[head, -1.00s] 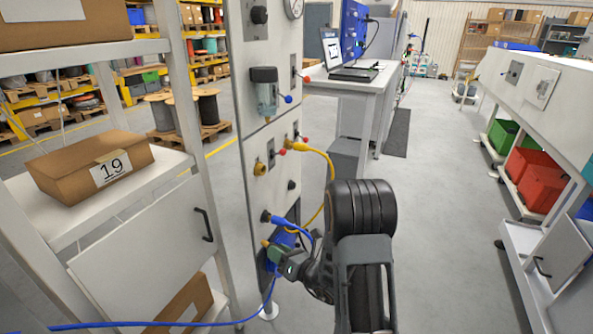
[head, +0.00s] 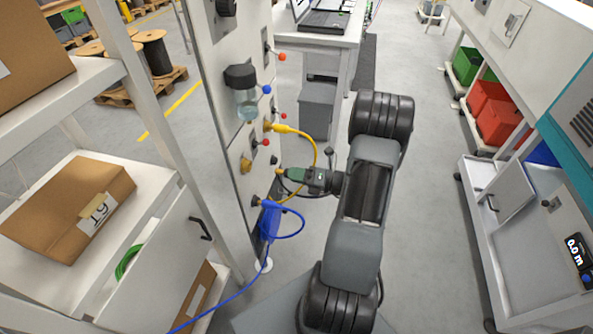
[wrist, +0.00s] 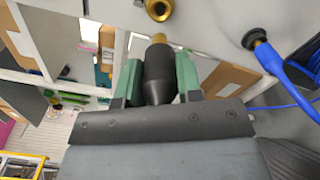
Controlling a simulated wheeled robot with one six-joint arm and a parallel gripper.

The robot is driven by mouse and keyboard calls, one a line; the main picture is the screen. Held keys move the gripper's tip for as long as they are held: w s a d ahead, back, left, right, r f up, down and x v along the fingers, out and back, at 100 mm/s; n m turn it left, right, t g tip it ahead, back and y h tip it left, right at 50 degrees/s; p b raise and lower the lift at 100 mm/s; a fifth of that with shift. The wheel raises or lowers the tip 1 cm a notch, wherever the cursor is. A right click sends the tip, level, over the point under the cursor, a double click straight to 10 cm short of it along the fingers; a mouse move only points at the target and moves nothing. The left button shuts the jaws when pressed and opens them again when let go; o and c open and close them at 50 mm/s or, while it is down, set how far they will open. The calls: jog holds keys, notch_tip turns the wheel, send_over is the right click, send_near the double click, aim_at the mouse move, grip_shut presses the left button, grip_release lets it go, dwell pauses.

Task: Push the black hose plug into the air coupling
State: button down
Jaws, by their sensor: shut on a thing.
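My gripper (wrist: 157,85) is shut on the black hose plug (wrist: 157,72) in the wrist view, with one green finger on each side. The plug's brass tip (wrist: 158,39) points toward the panel. The brass air coupling (wrist: 158,9) is just beyond the tip at the top edge of that view, partly cut off, apart from the plug. In the head view the coupling (head: 246,165) sits on the grey panel, left of my gripper (head: 291,173). The plug's body is mostly hidden there by the fingers; its brass tip shows at their left end.
A blue cable plug (head: 263,203) sits in the panel below the coupling, its cable looping close under my gripper. A yellow cable (head: 305,137) arches from the panel above and behind it. A shelf with a cardboard box (head: 68,210) stands left.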

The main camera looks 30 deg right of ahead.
aim_at(276, 171)
jog(key=shift+b+x, duration=0.65)
jog(key=shift+x, duration=2.65)
jog(key=shift+p, duration=0.65)
jog(key=shift+x, duration=1.7)
jog(key=c, duration=0.7)
grip_release()
jog(key=b+v, duration=0.1)
jog(key=v, duration=1.2)
jog(key=shift+s+d, duration=0.25)
jog(key=shift+s, duration=0.1)
